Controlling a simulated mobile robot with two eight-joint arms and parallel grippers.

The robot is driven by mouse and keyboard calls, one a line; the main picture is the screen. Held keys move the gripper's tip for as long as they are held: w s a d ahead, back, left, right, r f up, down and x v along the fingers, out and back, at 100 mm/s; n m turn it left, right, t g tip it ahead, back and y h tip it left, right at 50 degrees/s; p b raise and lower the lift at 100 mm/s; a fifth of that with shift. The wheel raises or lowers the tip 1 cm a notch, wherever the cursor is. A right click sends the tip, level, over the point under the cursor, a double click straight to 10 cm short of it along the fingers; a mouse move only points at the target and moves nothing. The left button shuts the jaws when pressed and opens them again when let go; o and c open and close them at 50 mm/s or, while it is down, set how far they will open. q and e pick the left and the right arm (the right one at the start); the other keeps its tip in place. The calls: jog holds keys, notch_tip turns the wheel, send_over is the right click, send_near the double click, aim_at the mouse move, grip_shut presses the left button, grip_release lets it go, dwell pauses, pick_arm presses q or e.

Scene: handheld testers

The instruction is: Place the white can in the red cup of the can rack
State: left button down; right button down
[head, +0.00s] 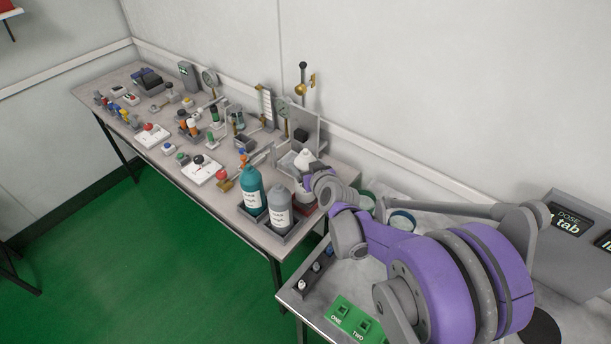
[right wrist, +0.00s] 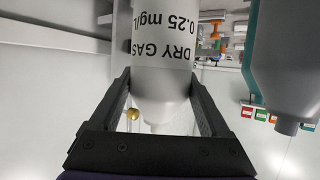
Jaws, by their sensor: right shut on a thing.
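The white can (right wrist: 163,75), labelled DRY GAS 0.25 mg/L, is between the two fingers of my right gripper (right wrist: 165,100), which is shut on it. In the head view the can's white top (head: 304,159) shows beside the purple wrist, and my right gripper (head: 312,180) hides much of its body. The can rack (head: 289,241) holds a teal can (head: 252,192) and a grey can (head: 280,213). A bit of the red cup (head: 309,210) shows below my gripper, right of the grey can. Whether the white can's base is inside the cup is hidden. My left gripper is not in view.
Several testers and small parts crowd the long bench (head: 190,185) to the left. A green block (head: 352,320) marked ONE and TWO sits on the nearer table. A grey panel (head: 570,245) stands at the right.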

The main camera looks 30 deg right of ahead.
jog(key=shift+f, duration=1.65)
jog(key=shift+f+b, duration=0.15)
jog(key=shift+b, duration=0.15)
grip_release()
jog(key=p+v, duration=0.1)
jog(key=v, duration=1.1)
jog(key=s+a+f+n+g+y, duration=0.2)
jog(key=s+a+g+y, duration=0.15)
jog(key=s+a, duration=0.5)
jog(key=s+a+f+g+h, duration=0.1)
jog(key=s+a+g, duration=0.3)
jog(key=s, duration=0.6)
jog(key=shift+a+f+g, duration=0.35)
jog(key=shift+f, duration=0.2)
